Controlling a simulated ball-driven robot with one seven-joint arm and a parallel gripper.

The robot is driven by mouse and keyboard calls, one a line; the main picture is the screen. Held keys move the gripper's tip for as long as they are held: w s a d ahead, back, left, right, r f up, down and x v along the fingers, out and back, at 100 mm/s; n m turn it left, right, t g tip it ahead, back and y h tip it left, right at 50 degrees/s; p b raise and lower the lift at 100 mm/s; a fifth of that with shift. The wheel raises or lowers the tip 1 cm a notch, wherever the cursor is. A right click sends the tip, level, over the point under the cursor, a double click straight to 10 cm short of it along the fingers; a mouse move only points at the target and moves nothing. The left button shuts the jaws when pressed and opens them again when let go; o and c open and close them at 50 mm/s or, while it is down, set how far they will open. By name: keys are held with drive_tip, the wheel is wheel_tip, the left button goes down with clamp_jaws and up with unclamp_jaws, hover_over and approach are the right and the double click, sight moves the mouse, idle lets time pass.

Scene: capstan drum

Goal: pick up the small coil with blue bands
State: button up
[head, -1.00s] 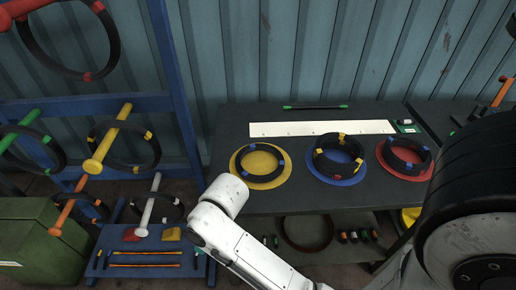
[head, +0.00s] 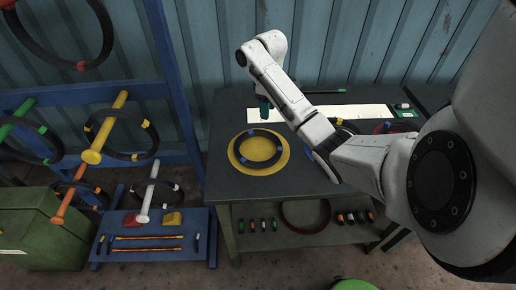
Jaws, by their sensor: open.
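A small black coil with blue bands (head: 241,160) lies flat on a yellow disc (head: 236,164) on the dark workbench. My gripper (head: 264,112) shows as a small dark green shape pointing down, above and behind the coil as seen in the head view, apart from it. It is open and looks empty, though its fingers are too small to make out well. My arm reaches in from the right and hides much of the two other coils on the bench.
A coil with yellow bands (head: 347,127) and a red disc (head: 381,128) are partly hidden behind my arm. A white strip (head: 235,113) lies at the back. A blue rack (head: 178,100) with pegs and coils stands left. Several small items sit on the bench's lower shelf.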

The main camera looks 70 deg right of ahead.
drive_tip(key=b, duration=0.2)
hover_over(266, 132)
drive_tip(key=f, duration=0.4)
drive_tip(key=shift+s+a+f, duration=0.1)
drive_tip(key=shift+s+f, duration=0.05)
drive_tip(key=shift+s, duration=0.05)
drive_tip(key=shift+w+f+p, duration=0.2)
drive_tip(key=shift+f+p, duration=0.6)
drive_tip(key=shift+f, duration=2.3)
drive_tip(key=shift+c, duration=0.2)
clamp_jaws()
